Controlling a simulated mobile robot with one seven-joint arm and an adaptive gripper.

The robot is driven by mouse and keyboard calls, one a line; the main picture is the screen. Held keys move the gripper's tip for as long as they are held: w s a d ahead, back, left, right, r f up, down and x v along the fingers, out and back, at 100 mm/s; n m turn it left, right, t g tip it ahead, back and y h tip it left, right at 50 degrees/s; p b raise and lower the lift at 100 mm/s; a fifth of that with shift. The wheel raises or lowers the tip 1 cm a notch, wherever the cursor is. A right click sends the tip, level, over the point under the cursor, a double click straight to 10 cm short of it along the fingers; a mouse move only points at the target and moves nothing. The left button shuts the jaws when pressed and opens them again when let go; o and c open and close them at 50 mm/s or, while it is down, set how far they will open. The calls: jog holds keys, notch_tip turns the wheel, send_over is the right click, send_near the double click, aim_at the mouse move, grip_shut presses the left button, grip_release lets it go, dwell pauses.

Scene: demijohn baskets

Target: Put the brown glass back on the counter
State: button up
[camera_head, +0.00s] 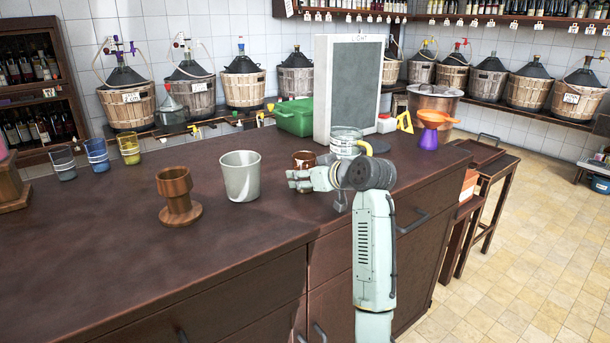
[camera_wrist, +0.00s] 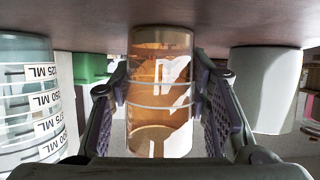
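The brown glass (camera_head: 303,159), see-through with pale rings, is near the back of the dark counter (camera_head: 110,240). In the wrist view, where the counter shows along the top, the brown glass (camera_wrist: 160,90) is upright between my two fingers, its base end at the counter surface; I cannot tell if it touches. My gripper (camera_head: 298,180) reaches in low over the counter. In the wrist view, my gripper's fingertips (camera_wrist: 160,75) lie against both sides of the glass. In the head view, my gripper hides the lower part of the glass.
A pale grey cup (camera_head: 240,178) and a brown wooden stand (camera_head: 177,197) are left of my gripper. A clear measuring jug (camera_head: 346,140) is close on the right. A chalkboard (camera_head: 352,85) and a green box (camera_head: 294,117) stand behind. The front left counter is clear.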

jog(key=o, duration=0.4)
jog(key=shift+o, duration=0.2)
jog(key=shift+r, duration=0.1)
